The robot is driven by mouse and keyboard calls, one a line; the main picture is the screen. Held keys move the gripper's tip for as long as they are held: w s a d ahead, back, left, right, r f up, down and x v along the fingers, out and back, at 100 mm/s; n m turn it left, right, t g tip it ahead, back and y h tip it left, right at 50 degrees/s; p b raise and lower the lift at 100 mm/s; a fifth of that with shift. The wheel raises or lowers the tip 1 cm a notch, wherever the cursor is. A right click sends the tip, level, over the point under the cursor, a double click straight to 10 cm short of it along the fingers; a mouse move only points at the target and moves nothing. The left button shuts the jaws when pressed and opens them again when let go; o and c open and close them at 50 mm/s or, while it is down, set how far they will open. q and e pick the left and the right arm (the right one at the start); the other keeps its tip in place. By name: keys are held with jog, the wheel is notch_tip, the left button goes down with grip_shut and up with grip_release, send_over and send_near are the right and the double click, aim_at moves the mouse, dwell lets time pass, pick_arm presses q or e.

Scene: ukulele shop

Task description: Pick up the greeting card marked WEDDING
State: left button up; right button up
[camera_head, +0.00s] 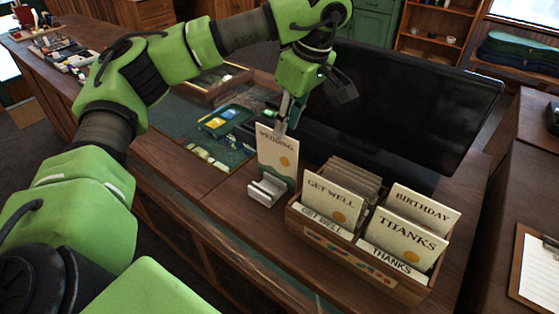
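The greeting card marked WEDDING (283,155) is cream with an orange sun and green at its foot. It stands upright just behind a small silver card stand (267,190) on the counter, left of the card box; whether it rests in the stand is unclear. My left gripper (285,125) points down at the card's top edge, its narrow grey fingertips close together. One fingertip overlaps the card's upper front, covering a bit near the lettering. The far finger is partly hidden, so I cannot tell whether the fingers clamp the card. My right gripper is not in view.
A wooden box (350,256) holds GET WELL (333,201), BIRTHDAY (424,206) and THANKS (409,237) cards. A dark monitor (400,105) stands close behind. A green mat (190,120) with small items lies left. A clipboard (538,265) lies far right.

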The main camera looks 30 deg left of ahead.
pick_arm(q)
send_over(272, 160)
jog(key=d, duration=0.2)
jog(key=f, duration=0.5)
jog(key=shift+w+a+f+b, duration=0.15)
jog(key=shift+w+f+b, duration=0.15)
jog(key=shift+w+f, duration=0.1)
jog(key=shift+w+a+f, duration=0.1)
jog(key=shift+a+f, duration=0.05)
jog(key=shift+f, duration=0.3)
jog(key=shift+s+a+f+p, duration=0.25)
jog(key=shift+f+p, duration=0.1)
jog(key=shift+f, duration=0.1)
jog(key=x, duration=0.1)
jog(key=p+x, duration=0.1)
jog(key=x, duration=0.1)
jog(key=shift+s+f, duration=0.25)
jog(key=shift+a+f, duration=0.15)
jog(key=shift+f, duration=0.2)
jog(key=shift+f, duration=0.25)
jog(key=shift+c, duration=0.4)
grip_shut()
